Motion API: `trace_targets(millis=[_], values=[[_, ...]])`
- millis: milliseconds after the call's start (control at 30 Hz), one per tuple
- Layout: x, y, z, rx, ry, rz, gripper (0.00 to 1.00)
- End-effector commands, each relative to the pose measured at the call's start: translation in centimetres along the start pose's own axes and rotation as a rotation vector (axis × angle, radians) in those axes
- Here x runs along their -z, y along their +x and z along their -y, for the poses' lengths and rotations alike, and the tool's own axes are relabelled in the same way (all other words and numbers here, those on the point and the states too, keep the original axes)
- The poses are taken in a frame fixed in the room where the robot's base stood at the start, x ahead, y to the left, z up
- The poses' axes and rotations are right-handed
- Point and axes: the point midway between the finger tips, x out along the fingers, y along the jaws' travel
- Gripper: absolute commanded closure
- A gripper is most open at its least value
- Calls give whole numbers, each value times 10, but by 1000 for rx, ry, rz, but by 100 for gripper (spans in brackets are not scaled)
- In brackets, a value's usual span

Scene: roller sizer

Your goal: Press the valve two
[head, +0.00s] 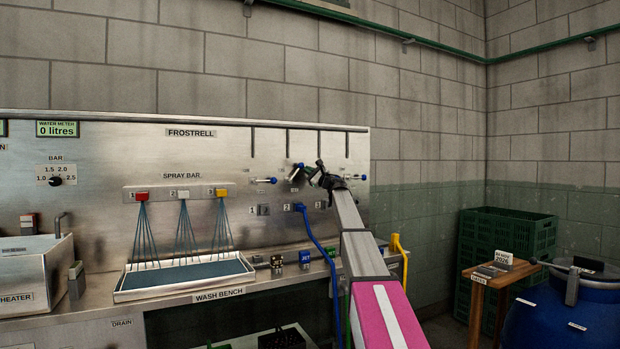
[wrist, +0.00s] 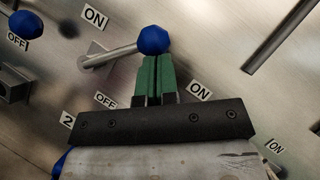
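A valve lever (wrist: 108,55) with a blue ball knob (wrist: 153,40) sticks out from the metal panel in the wrist view. ON and OFF labels are around it, and a "2" label (wrist: 68,122) is at the lower left, partly hidden. My gripper (wrist: 158,60) has its two green fingers together, with nothing seen between them. The fingertips are just below the knob; I cannot tell whether they touch it. In the head view the same knob (head: 299,166) is seen beside my gripper, which hides part of the valve area.
A blue hose (head: 320,247) hangs from the panel. The wash bench (head: 220,294) lies below. A wooden stand (head: 500,270) and a blue drum (head: 560,318) are at the right.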

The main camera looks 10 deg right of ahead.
Motion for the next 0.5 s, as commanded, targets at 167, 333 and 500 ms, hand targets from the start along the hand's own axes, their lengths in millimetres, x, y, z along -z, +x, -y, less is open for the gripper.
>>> trace_targets(millis=[167, 333, 500], values=[[-12, 10, 4, -10, -17, 0, 100], [-22, 16, 4, -72, -109, 0, 100], [-30, 21, 4, -69, -106, -1, 100]])
